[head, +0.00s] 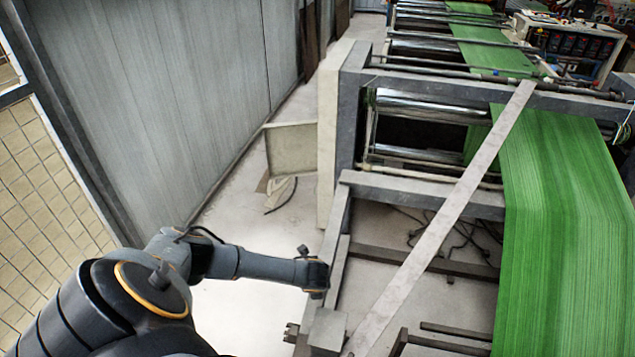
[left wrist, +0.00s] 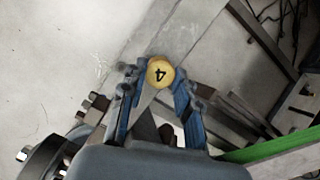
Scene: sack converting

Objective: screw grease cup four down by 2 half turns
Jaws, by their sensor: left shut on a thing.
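Grease cup four (left wrist: 160,72) shows in the left wrist view as a round yellow cap with a black 4 on its top. My left gripper (left wrist: 158,84) has its two blue-grey fingers on either side of the cup, shut on it. The cup sits over a grey beam of the machine frame; its lower part is hidden. In the head view my left arm reaches in from the left to the frame's near corner, and its wrist hides the fingers and the cup. My right gripper is in neither view.
Dark bolt-like fittings (left wrist: 97,101) stand left of my fingers in the left wrist view. In the head view a grey frame (head: 420,192) carries rollers and a green woven web (head: 560,230). A slanted grey bar (head: 440,225) crosses the frame.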

